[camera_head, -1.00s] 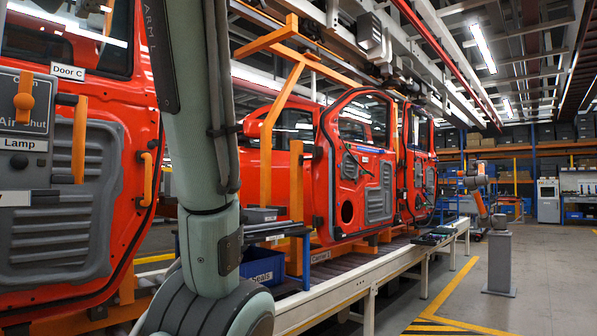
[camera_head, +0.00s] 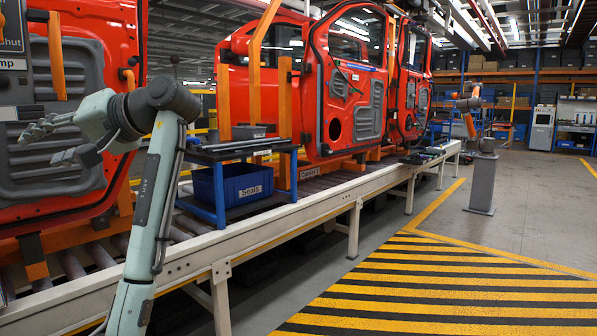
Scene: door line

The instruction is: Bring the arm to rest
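My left arm (camera_head: 157,190) rises from the lower left of the head view, pale green with a dark elbow. Its forearm bends back to the left, in front of the nearest red door (camera_head: 105,75). My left gripper (camera_head: 44,145) is at the far left, with its two fingers spread apart and nothing visible between them. From this view I cannot tell how far it is from the door. My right arm and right gripper do not show.
A conveyor line (camera_head: 290,212) with red doors on orange carriers runs along the left and middle. Striped floor (camera_head: 430,290) at the right is clear. A grey pedestal (camera_head: 482,183) with a robot arm stands beyond.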

